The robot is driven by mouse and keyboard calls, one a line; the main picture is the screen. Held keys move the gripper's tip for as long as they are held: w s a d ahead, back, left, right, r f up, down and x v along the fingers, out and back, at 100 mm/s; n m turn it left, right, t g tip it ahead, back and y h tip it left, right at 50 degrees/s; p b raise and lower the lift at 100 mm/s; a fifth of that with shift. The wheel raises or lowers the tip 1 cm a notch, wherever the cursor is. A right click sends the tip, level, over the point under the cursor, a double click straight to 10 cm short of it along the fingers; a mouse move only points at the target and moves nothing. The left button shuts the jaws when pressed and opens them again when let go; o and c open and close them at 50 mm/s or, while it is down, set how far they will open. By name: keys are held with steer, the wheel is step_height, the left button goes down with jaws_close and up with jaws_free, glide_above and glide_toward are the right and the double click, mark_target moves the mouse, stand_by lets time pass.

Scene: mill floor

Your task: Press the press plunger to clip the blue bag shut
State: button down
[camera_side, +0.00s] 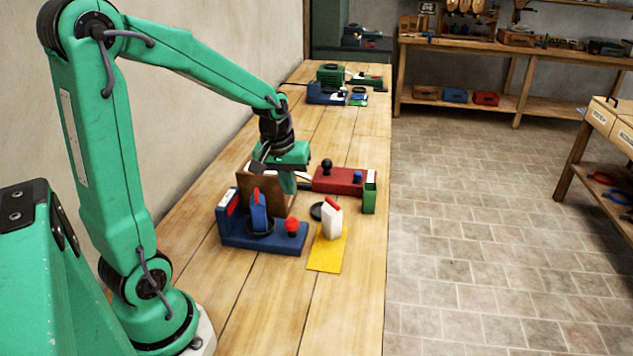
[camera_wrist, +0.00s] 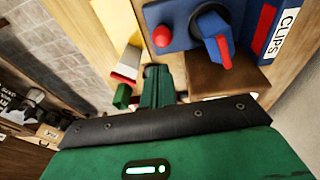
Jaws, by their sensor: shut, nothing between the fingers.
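The blue press (camera_side: 235,240) stands on the bench in the side view, with a red round knob (camera_side: 292,226), which looks like its plunger, at its right end. The blue bag (camera_side: 258,213) stands upright in a dark ring on the press, with a red strip at its top. In the wrist view, the red knob (camera_wrist: 161,37) and the blue bag (camera_wrist: 218,45) are beyond my fingers. My gripper (camera_side: 289,186) is shut and empty, pointing down behind the press, apart from the knob. Its fingers also show in the wrist view (camera_wrist: 157,88).
A brown block (camera_side: 250,187) stands behind the press, close to my gripper. A red unit (camera_side: 340,184) with a black knob and a green box (camera_side: 369,199) are to the right.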

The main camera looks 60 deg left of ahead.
steer(key=shift+v, duration=2.5)
steer(key=shift+w+d, duration=0.15)
steer(key=shift+d, duration=0.05)
steer(key=s+d+r+m+t, duration=0.3)
steer(key=s+d+m, duration=0.5)
steer(key=s+d, duration=0.3)
steer(key=shift+d+r+m+h, duration=0.4)
steer(key=shift+r, duration=0.35)
